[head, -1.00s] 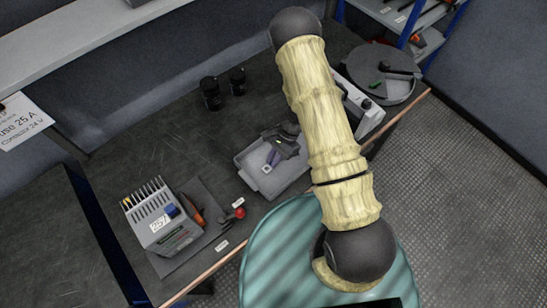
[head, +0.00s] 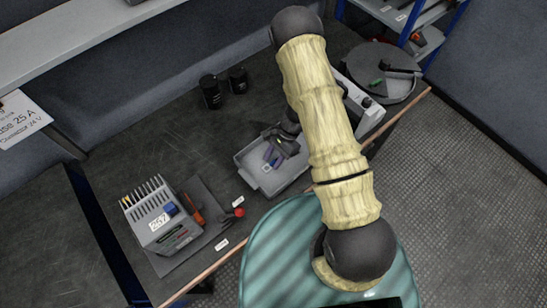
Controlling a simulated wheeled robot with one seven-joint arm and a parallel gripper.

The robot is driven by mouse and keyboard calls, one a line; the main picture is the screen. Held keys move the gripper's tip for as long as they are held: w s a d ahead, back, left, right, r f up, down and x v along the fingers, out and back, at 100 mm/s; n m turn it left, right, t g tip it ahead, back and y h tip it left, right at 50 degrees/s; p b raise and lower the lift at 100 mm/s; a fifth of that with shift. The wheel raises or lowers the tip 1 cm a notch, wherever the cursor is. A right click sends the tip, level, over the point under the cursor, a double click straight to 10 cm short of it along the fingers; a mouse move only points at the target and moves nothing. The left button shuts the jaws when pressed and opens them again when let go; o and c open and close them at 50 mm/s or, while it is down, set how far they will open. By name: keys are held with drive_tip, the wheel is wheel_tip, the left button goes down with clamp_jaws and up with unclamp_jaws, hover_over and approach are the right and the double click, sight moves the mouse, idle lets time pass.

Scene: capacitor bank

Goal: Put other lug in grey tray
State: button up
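The grey tray (head: 250,176) sits on the dark bench in the middle of the head view. My gripper (head: 279,150) is low over or inside the tray, pointing down to the left, partly behind my own arm. Small blue-purple pieces (head: 270,158), which look like lug material, show in the tray right beside the fingertips. They are too small to tell apart or to say whether the fingers touch them. Whether the fingers are open or shut does not show clearly.
Two black cylinders (head: 211,92) stand behind the tray. A round grey tray (head: 397,92) with tools is at the back right.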

drive_tip(key=shift+r, duration=0.35)
drive_tip(key=shift+w+d+r, duration=0.2)
drive_tip(key=shift+r, duration=0.05)
drive_tip(key=b+v, duration=0.1)
drive_tip(key=v, duration=1)
drive_tip(key=shift+r, duration=0.1)
drive_tip(key=s+d+r+n+t+h, duration=0.2)
drive_tip(key=s+r+n, duration=0.3)
drive_tip(key=r, duration=0.4)
drive_tip(key=s+d+r+n+t+h, duration=0.2)
drive_tip(key=s+d+r+n+t, duration=0.2)
drive_tip(key=r, duration=0.6)
drive_tip(key=shift+s+n+h, duration=0.4)
drive_tip(key=shift+s+n, duration=0.35)
drive_tip(key=shift+n, duration=0.05)
